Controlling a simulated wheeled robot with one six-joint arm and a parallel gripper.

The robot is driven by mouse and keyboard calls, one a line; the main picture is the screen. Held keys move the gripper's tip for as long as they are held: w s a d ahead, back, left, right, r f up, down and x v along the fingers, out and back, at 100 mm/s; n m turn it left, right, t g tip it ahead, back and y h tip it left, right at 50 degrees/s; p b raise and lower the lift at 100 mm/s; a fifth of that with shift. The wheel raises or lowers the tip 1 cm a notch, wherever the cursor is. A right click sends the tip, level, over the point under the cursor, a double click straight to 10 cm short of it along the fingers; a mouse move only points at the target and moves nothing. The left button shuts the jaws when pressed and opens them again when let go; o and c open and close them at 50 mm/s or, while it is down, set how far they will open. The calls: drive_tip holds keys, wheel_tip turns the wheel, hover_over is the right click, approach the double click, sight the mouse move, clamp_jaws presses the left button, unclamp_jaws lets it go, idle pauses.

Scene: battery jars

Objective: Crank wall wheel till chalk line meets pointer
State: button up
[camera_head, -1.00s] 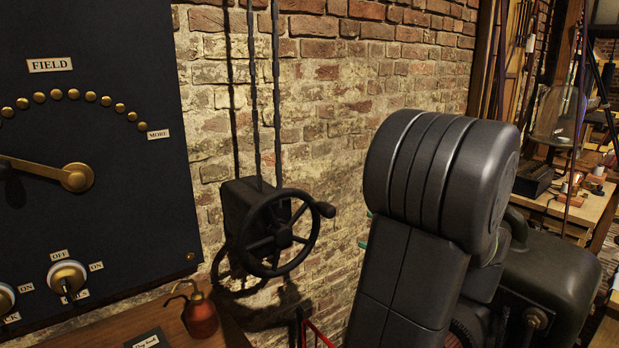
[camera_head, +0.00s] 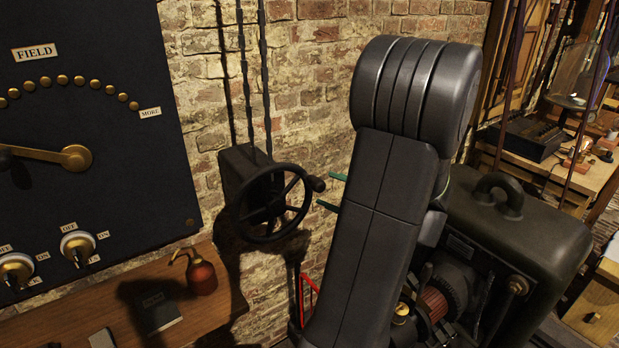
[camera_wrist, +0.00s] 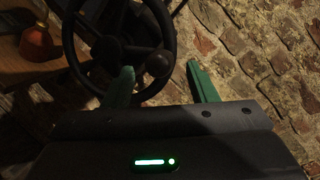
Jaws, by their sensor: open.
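The black spoked wall wheel (camera_head: 285,168) is mounted on a dark box (camera_head: 237,172) on the brick wall. Its crank knob (camera_head: 318,184) sticks out at the right of the rim. My gripper (camera_head: 331,191) is open, with its green fingertips just right of the knob in the head view. In the wrist view the wheel (camera_wrist: 70,45) is at upper left, and the knob (camera_wrist: 158,64) appears between the two spread fingers of my gripper (camera_wrist: 160,75), near their tips. I cannot tell whether either finger touches it. I cannot make out a chalk line or a pointer.
A dark FIELD panel (camera_head: 85,120) with brass studs and switches is at left. Below it, a wooden shelf (camera_head: 225,305) holds a red oil can (camera_head: 202,277). Chains (camera_head: 264,80) run up from the wheel box. A cluttered bench (camera_head: 580,185) stands at far right.

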sight(309, 179)
drive_tip(key=p+x, duration=0.1)
drive_tip(key=x, duration=0.5)
drive_tip(key=shift+w+a, duration=0.25)
drive_tip(key=shift+a, duration=0.1)
drive_tip(key=shift+c, duration=0.2)
drive_tip(key=c, duration=1.1)
drive_tip(key=shift+f, duration=0.15)
